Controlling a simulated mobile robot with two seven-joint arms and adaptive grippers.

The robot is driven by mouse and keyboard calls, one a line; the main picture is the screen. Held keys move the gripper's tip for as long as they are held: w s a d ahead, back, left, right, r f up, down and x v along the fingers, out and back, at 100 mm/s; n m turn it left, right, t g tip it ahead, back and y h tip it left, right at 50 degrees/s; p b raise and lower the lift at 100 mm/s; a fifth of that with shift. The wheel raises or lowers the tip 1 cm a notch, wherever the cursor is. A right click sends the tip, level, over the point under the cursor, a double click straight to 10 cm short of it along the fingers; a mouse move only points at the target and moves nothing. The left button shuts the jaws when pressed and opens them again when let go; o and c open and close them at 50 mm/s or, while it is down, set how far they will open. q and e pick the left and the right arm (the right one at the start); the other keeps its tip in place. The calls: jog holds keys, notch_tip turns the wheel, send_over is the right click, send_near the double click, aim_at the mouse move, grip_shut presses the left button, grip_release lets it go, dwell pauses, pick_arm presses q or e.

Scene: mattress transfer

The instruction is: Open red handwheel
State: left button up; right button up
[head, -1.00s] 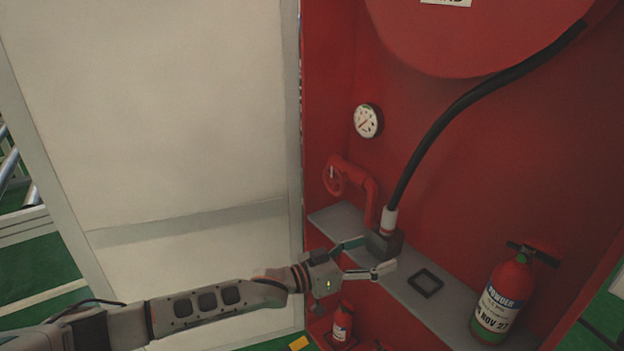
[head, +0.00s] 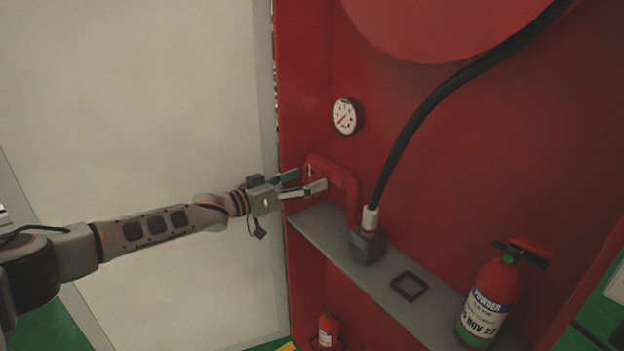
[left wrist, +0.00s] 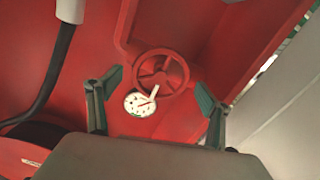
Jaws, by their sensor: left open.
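The red handwheel (left wrist: 161,73) shows whole in the left wrist view, on a red pipe at the side of the red cabinet. It lies ahead of my left gripper (left wrist: 158,100), between its spread fingers in the picture. In the head view the left gripper (head: 307,182) is open and overlaps the handwheel, so the wheel is mostly hidden there. The red pipe (head: 345,182) bends down from it toward the shelf. Whether the fingers touch the wheel, I cannot tell. My right gripper is not in view.
A black hose (head: 408,130) rises from a grey block (head: 367,248) on the grey shelf (head: 328,245). A fire extinguisher (head: 487,300) stands at the right. A gauge (head: 347,116) is on the back wall. A pale panel (head: 130,100) is at the left.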

pick_arm(q)
jog(key=shift+x, duration=1)
jog(key=shift+w+d, duration=0.2)
jog(key=shift+d, duration=0.1)
jog(key=c, duration=1.1)
